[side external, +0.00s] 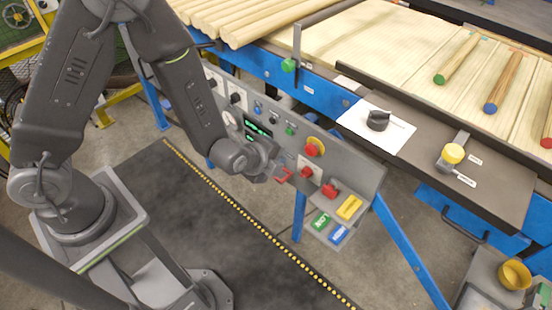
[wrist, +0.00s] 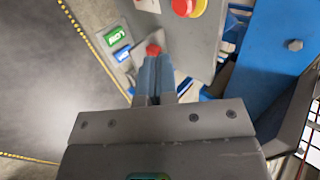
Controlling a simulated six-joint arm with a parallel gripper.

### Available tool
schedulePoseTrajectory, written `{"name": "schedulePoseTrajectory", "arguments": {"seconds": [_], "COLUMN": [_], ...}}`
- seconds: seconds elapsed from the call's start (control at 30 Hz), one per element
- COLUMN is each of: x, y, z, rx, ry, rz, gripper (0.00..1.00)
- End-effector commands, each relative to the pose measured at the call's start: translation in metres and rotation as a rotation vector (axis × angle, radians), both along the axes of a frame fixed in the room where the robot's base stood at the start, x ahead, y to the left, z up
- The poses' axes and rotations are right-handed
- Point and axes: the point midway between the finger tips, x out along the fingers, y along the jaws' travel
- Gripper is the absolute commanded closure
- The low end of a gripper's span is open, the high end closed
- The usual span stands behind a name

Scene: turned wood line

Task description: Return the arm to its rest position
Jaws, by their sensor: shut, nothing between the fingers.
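My gripper (side external: 268,168) is in front of the grey control panel (side external: 365,180), close to its face. It looks near a red-framed part (side external: 283,175), but I cannot tell whether it touches it. In the wrist view the two fingers (wrist: 154,72) are together and empty. They point toward a red control (wrist: 153,49), and the gap between them is hard to judge. My arm reaches out bent from its base at the left.

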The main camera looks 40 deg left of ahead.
Motion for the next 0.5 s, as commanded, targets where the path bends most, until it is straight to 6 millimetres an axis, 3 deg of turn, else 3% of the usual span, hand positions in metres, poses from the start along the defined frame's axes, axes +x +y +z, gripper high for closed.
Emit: {"name": "schedulePoseTrajectory", "arguments": {"seconds": [0.37,0.5], "x": [-0.001,0.002], "y": [0.000,0.001], "z": [0.003,0.026], "rx": [-0.007,-0.100], "ry": [0.001,0.017], "rz": [0.004,0.059], "gripper": [1.00,1.00]}}
